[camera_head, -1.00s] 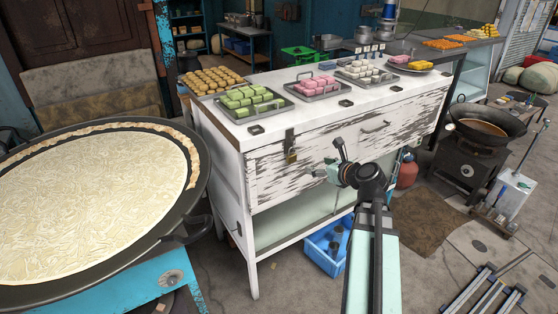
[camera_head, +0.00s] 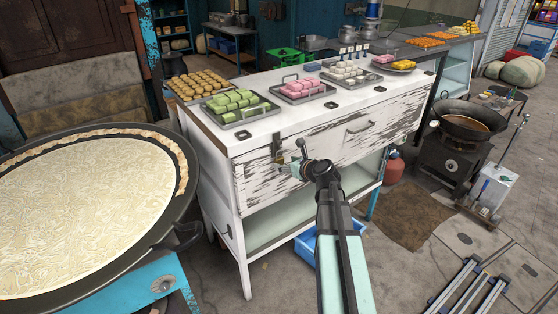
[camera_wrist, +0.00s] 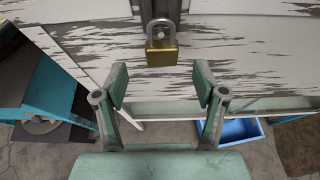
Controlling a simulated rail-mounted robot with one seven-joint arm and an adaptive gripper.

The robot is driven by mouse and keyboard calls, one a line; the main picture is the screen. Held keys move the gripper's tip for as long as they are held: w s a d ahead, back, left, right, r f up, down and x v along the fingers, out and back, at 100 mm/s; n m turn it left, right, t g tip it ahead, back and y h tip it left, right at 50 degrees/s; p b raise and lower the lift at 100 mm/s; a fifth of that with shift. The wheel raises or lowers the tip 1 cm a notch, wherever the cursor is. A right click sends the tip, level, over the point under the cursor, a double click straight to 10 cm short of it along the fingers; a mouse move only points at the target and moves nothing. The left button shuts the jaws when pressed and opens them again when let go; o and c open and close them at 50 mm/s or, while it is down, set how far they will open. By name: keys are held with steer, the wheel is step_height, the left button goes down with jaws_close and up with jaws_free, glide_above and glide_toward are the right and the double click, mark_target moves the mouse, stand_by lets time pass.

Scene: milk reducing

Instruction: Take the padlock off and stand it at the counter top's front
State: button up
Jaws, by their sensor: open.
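The brass padlock (camera_wrist: 161,51) with its grey shackle hangs upright from a dark metal hasp (camera_wrist: 170,8) on the white drawer front in the wrist view. My gripper (camera_wrist: 162,88) is open and empty below and in front of the padlock, with its two fingers spread wide. In the head view my gripper (camera_head: 295,166) is near the hasp (camera_head: 277,147) and hides most or all of the padlock. The worn white counter top (camera_head: 350,98) is above the drawer, and its front edge near the hasp is bare.
Trays of green sweets (camera_head: 236,106), pink sweets (camera_head: 303,88) and white sweets (camera_head: 351,73) stand on the counter. A large round pan (camera_head: 168,217) is at left. A drawer handle (camera_head: 361,128) juts out right of the hasp. A blue bin (camera_head: 309,246) sits below.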

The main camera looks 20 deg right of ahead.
mark_target(281, 162)
steer(key=p+x, duration=0.2)
steer(key=x, duration=0.2)
steer(key=shift+w+d+f, duration=0.1)
steer(key=shift+w+d, duration=0.05)
steer(key=shift+w, duration=0.2)
steer(key=shift+w+f, duration=0.15)
steer(key=c, duration=1.3)
